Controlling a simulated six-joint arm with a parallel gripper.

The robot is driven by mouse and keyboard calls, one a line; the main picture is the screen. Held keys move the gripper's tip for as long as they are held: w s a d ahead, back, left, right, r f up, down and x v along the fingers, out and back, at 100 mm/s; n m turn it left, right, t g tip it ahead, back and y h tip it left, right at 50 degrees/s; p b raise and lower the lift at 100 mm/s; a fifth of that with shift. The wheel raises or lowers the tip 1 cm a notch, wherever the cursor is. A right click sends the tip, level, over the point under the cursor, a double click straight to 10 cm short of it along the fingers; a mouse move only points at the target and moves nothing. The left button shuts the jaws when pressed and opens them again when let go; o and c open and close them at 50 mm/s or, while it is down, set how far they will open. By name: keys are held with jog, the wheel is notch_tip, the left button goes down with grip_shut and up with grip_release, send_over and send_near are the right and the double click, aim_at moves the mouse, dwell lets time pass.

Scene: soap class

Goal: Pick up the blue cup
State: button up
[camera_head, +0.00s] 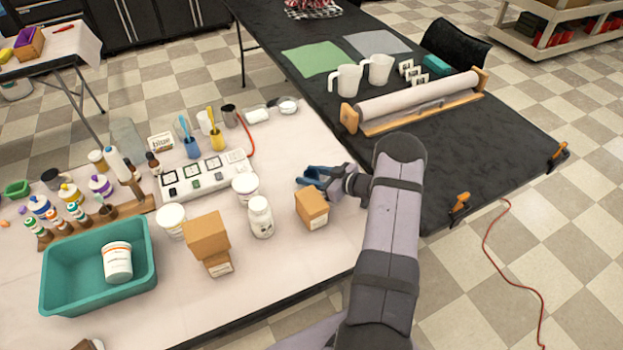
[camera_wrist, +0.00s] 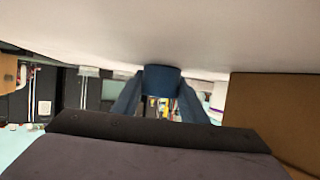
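My gripper (camera_head: 312,178) is low over the right part of the white table, its blue fingers pointing left. A blue shape there, perhaps the blue cup, blends with the fingers. In the upside-down wrist view, the blue cup (camera_wrist: 161,78) stands against the table surface, between or just beyond the fingertips (camera_wrist: 160,92). The two fingers are spread, one on each side of it. Contact with the cup cannot be made out. Another blue cup (camera_head: 192,149) with a toothbrush stands farther back left, beside a yellow cup (camera_head: 217,142).
A brown box (camera_head: 312,208) stands close in front of my gripper; it fills the right of the wrist view (camera_wrist: 268,110). A white bottle (camera_head: 260,220) and jar (camera_head: 245,187) are to the left. The black table (camera_head: 460,150) is right. White table space behind my gripper is clear.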

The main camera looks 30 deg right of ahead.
jog(key=shift+r, duration=0.1)
notch_tip(320, 180, up, 10)
jog(key=b, duration=0.1)
dwell(0.8)
